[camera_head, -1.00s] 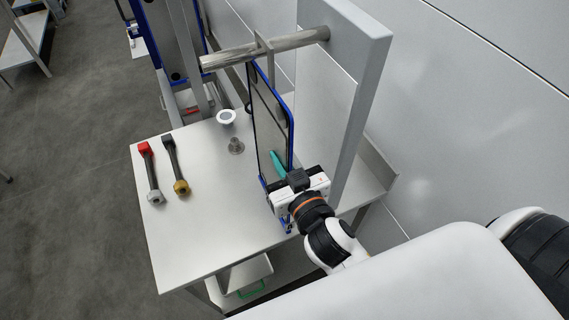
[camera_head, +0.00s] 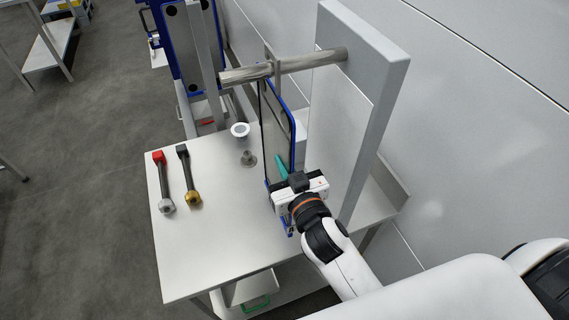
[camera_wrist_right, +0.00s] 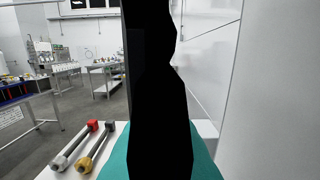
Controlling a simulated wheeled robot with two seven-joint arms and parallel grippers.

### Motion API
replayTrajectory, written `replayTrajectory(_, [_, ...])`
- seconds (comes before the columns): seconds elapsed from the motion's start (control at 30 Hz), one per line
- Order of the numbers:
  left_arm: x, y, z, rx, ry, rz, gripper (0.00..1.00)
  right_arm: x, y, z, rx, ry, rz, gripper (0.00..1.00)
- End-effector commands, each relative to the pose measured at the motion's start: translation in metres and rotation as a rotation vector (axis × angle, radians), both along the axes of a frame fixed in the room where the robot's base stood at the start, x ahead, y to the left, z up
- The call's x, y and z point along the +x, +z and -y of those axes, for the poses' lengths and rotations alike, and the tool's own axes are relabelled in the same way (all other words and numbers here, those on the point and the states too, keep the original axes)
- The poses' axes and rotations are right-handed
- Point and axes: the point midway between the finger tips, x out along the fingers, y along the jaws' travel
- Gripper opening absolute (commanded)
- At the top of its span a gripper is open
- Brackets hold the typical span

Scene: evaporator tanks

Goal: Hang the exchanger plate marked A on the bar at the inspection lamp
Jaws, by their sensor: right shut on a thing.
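The exchanger plate (camera_head: 278,130) is a thin dark panel with a blue rim, seen nearly edge-on below the round metal bar (camera_head: 312,61). Its metal hanger (camera_head: 275,66) is at the bar, about midway along; I cannot tell whether it bears on the bar. My right gripper (camera_head: 283,168) is shut on the plate's near lower side, with teal fingers. In the right wrist view, a black shape (camera_wrist_right: 155,100) fills the middle, between teal fingers at the bottom. No letter A is readable. My left gripper is out of view.
The bar sticks out from an upright grey panel (camera_head: 375,90) on a steel table (camera_head: 205,255). A red-ended tool (camera_head: 163,185), a black-ended tool (camera_head: 187,178), a white round lamp-like piece (camera_head: 240,130) and a metal fitting (camera_head: 248,158) are on the left. Another blue-rimmed plate (camera_head: 180,50) stands behind.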

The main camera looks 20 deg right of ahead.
Motion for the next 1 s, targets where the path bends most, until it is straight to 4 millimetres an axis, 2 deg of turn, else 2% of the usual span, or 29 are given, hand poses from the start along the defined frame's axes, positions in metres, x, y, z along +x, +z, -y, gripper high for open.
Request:
replayTrajectory(0.37, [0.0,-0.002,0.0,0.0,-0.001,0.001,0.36,0.0,-0.001,0.0,0.0,0.0,0.004,0.0])
replayTrajectory(0.5, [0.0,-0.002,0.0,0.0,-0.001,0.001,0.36,0.0,-0.001,0.0,0.0,0.0,0.003,0.23])
replayTrajectory(0.57, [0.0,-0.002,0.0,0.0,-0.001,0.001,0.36,0.0,-0.001,0.0,0.0,0.0,0.002,0.31])
replayTrajectory(0.87, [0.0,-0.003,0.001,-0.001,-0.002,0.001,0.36,-0.002,-0.004,0.0,0.0,-0.001,-0.004,0.31])
replayTrajectory(1.0, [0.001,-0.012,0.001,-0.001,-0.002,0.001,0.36,-0.016,-0.006,0.0,0.002,0.0,-0.003,0.31])
